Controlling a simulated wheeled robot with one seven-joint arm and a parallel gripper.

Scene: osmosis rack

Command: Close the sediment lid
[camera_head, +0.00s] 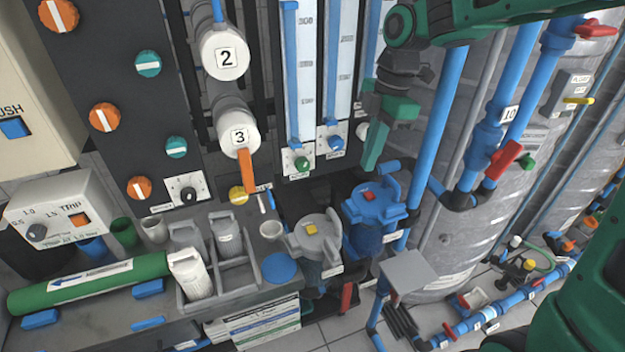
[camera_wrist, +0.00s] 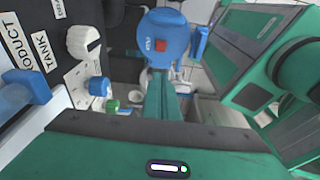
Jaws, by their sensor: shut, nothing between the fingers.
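A blue canister (camera_head: 372,225) stands right of the middle in the head view, with a blue top (camera_head: 378,204) bearing a red square. The same blue top shows in the wrist view (camera_wrist: 165,28), just beyond my fingertips. A grey canister (camera_head: 310,245) with a yellow square on its top stands left of it. I cannot read which canister is the sediment one, nor tell how firmly either top sits. My gripper (camera_head: 371,166) is shut and empty, pointing down above the blue canister in the head view; its green fingers show in the wrist view (camera_wrist: 162,85).
A panel with blue-scaled flow tubes (camera_head: 300,75) and knobs (camera_head: 302,164) stands close left of my gripper. A vertical blue pipe (camera_head: 438,130) and metal tanks (camera_head: 490,190) stand to the right. A holder (camera_head: 222,262) with cartridges is on the bench at the left.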

